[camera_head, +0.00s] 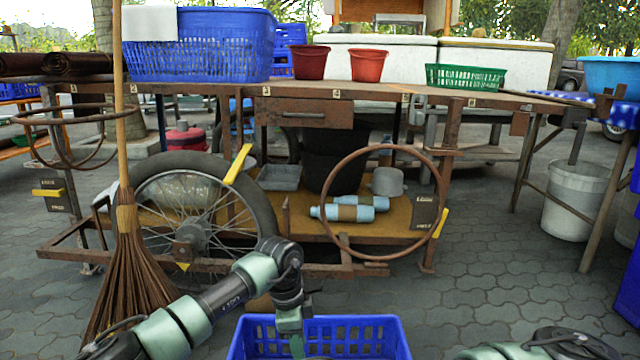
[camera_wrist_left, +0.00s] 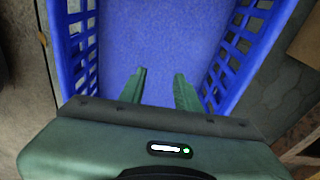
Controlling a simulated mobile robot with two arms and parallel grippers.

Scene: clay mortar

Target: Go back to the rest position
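My left gripper (camera_head: 297,345) reaches down into the blue basket (camera_head: 376,335) at the bottom centre of the head view. In the left wrist view its two fingers (camera_wrist_left: 160,74) stand apart with nothing between them. The basket (camera_wrist_left: 216,100) fills most of that view, and the part of its floor that shows is bare. My right arm shows only as links at the bottom right of the head view; its gripper is out of frame.
A wheeled cart (camera_head: 215,88) stands ahead, with a large blue basket (camera_head: 200,50), two red pots (camera_head: 368,65) and a green basket (camera_head: 465,78) on top. A broom (camera_head: 128,250) stands at left, close to my left arm. Open paving (camera_head: 500,260) lies at right.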

